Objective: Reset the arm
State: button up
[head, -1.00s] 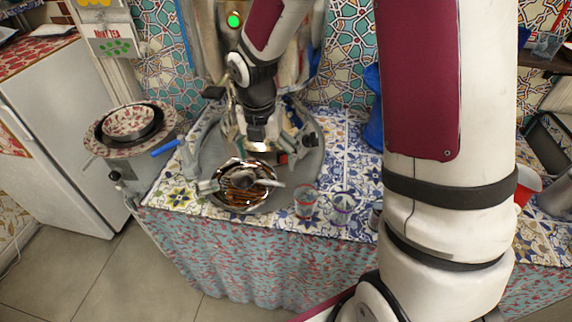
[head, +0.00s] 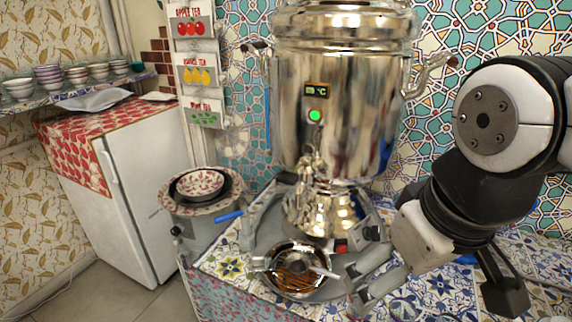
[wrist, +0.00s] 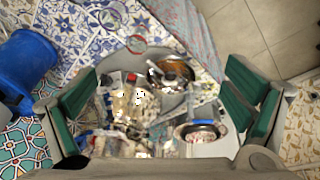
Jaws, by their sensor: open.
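My gripper (head: 362,268) is at the right of the samovar's base in the head view, with its fingers apart and nothing between them. In the wrist view, its two green-padded fingers (wrist: 163,72) are spread wide. The tall silver samovar (head: 342,100), with a lit green button, stands at the back of the counter. A shiny round vessel with brown contents (head: 296,274) sits in front of the samovar, left of my gripper. The same kind of brown vessel shows in the wrist view (wrist: 175,68).
A patterned bowl (head: 200,183) rests on a round stand at left, beside a white fridge (head: 145,190). A blue container (wrist: 25,65) is near the left finger in the wrist view. Tiled counter (head: 440,290) lies at right. Tea signs hang at the back.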

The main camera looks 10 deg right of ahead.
jog(key=shift+s+a+m, duration=0.15)
jog(key=shift+s+m, duration=0.75)
jog(key=shift+m, duration=0.1)
jog(key=shift+r, duration=0.1)
notch_tip(320, 180, up, 4)
jog(key=t+p, duration=0.1)
jog(key=p, duration=0.1)
jog(key=shift+f+p, duration=0.2)
jog(key=shift+p, duration=0.2)
